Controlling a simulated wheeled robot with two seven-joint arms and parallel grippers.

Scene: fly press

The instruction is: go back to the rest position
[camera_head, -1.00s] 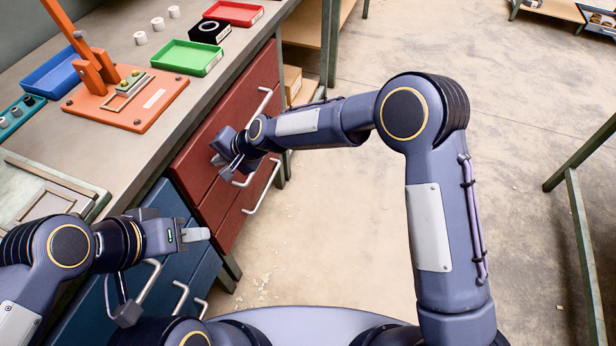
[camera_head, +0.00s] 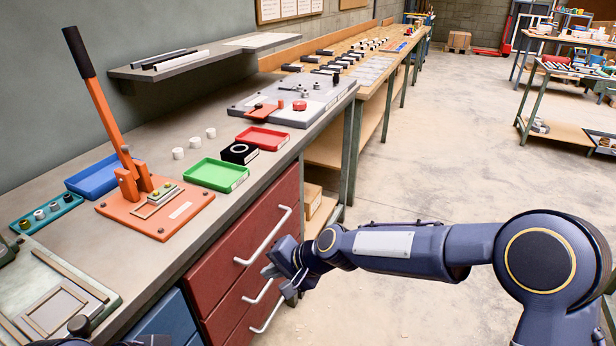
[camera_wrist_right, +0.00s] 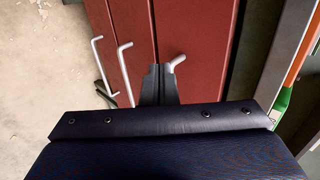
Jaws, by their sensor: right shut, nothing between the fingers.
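My right gripper (camera_head: 272,270) is in front of the red drawers (camera_head: 225,285) in the head view, its arm reaching in from the right. It is shut and empty. In the right wrist view its dark closed fingers (camera_wrist_right: 158,78) show against the red drawer fronts, close to a drawer handle (camera_wrist_right: 175,62); I cannot tell whether they touch it. My left gripper is out of view; only dark parts of my body show at the bottom left edge. The orange fly press (camera_head: 135,185) stands on the bench with its black-tipped lever tilted up.
Drawer handles (camera_head: 264,238) stick out near my right gripper. The floor (camera_head: 440,170) beyond is open.

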